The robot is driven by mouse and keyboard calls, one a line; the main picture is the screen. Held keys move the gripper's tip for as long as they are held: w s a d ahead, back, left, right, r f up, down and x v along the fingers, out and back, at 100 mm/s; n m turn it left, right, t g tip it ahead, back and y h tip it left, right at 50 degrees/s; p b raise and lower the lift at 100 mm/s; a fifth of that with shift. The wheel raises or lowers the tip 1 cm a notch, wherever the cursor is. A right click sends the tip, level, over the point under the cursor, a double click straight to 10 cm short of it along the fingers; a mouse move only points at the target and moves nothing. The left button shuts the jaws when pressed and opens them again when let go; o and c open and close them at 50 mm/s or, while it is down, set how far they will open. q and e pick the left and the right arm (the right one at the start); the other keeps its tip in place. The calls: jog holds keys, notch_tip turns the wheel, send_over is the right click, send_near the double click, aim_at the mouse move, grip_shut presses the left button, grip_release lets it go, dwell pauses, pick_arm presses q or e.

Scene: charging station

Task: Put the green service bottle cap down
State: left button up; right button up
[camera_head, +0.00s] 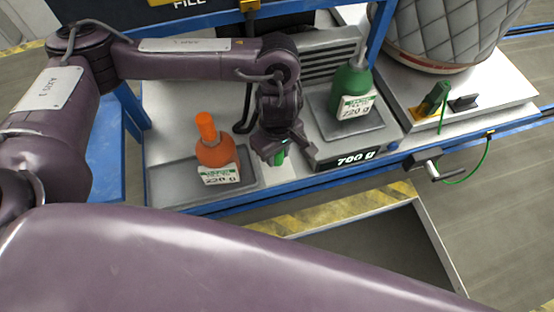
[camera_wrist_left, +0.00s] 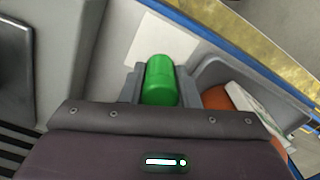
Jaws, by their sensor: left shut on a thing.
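My left gripper (camera_head: 279,158) points down over the grey bench between the orange bottle and the scale. It is shut on the green service bottle cap (camera_wrist_left: 160,80), a smooth green cylinder between the fingers in the wrist view; a bit of it shows in the head view (camera_head: 280,158). A pale square patch (camera_wrist_left: 158,42) lies on the bench beside and below the cap. I cannot tell whether the cap touches the surface. My right gripper is out of view.
An orange bottle (camera_head: 214,150) stands in a grey tray (camera_head: 172,184) left of the gripper. The scale display (camera_head: 356,157) reads 700 g. A green-handled fitting (camera_head: 434,98) sits at the right. A blue rail edges the bench, with an open bin (camera_head: 432,245) below.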

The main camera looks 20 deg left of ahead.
aim_at(277, 168)
pick_arm(q)
notch_tip(277, 168, down, 4)
jog(key=shift+s+r+b, duration=0.1)
jog(key=shift+b, duration=0.25)
jog(key=shift+f, duration=0.25)
jog(key=o, duration=1)
jog(key=shift+c, duration=0.2)
jog(key=shift+r, duration=0.2)
